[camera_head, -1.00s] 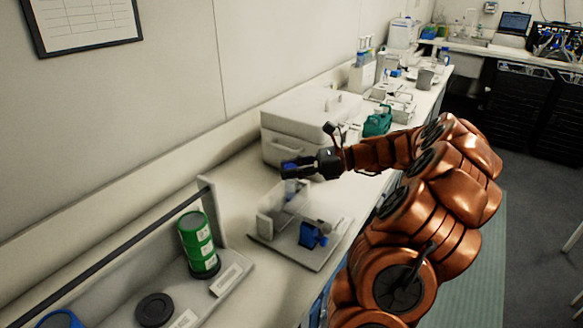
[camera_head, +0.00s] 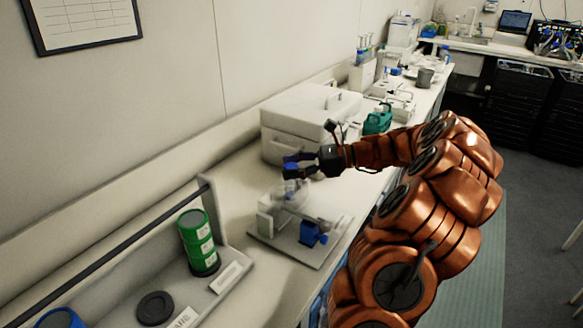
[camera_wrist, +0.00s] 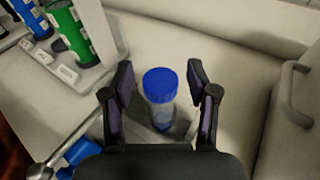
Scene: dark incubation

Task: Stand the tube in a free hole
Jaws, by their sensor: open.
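The tube, clear with a blue cap (camera_wrist: 161,86), stands roughly upright between my fingers in the wrist view. Its cap also shows in the head view (camera_head: 290,173), just under my fingers. My gripper (camera_wrist: 160,83) is open, with one finger on each side of the tube and a visible gap on both sides. In the head view my gripper (camera_head: 296,164) reaches left over the bench. A rack (camera_head: 226,278) at lower left holds a green tube (camera_head: 199,243). A round black spot (camera_head: 155,308) lies beside it; I cannot tell whether it is a hole.
A pale stand with a blue part (camera_head: 309,233) sits on a flat plate just in front of the tube. A white lidded box (camera_head: 300,115) is behind my gripper. A dark bar (camera_head: 120,252) runs above the rack. Bare bench lies between box and rack.

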